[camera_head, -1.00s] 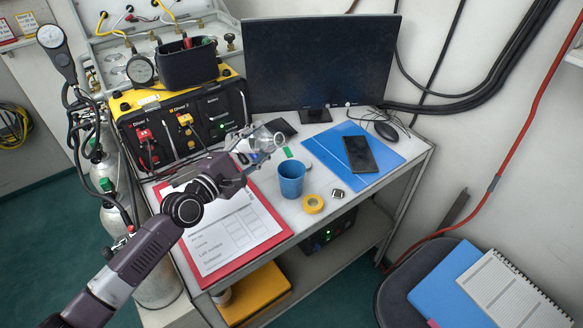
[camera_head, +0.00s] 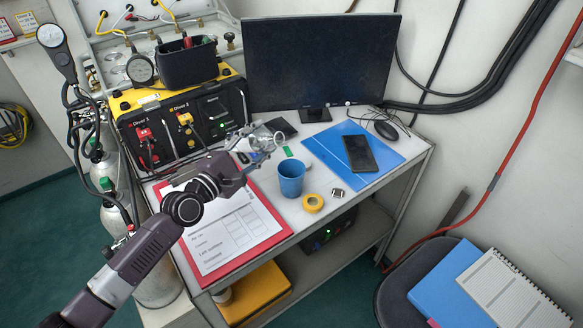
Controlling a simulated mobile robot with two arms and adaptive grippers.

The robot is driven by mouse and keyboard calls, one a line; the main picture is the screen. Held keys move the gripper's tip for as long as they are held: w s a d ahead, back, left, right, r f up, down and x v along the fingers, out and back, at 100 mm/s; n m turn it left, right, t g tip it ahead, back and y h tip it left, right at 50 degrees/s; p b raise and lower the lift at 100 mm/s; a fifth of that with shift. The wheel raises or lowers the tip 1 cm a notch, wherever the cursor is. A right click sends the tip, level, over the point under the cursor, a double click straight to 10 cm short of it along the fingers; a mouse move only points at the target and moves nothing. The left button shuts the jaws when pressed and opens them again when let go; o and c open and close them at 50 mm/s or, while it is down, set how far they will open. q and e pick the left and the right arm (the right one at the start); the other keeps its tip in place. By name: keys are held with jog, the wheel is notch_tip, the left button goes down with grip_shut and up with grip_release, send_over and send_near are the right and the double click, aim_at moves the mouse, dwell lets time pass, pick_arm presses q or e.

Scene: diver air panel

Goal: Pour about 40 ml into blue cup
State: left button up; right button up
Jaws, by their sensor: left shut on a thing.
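The blue cup (camera_head: 291,180) stands upright on the table, right of the red clipboard. My left gripper (camera_head: 246,154) comes in from the left and is shut on a small clear container (camera_head: 262,143). The container is above the table, behind and left of the cup and apart from it. It looks tilted, with its round rim toward the right. Its contents are too small to make out. My right gripper is not in view.
A yellow tape roll (camera_head: 313,203) and a small metal item (camera_head: 337,193) lie near the cup. A phone (camera_head: 361,154) rests on a blue folder (camera_head: 330,150). The monitor (camera_head: 318,65) and diver panel (camera_head: 185,125) stand behind. The red clipboard (camera_head: 262,243) lies in front.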

aim_at(264, 128)
pick_arm(q)
jog(key=shift+r, duration=0.1)
dwell(0.4)
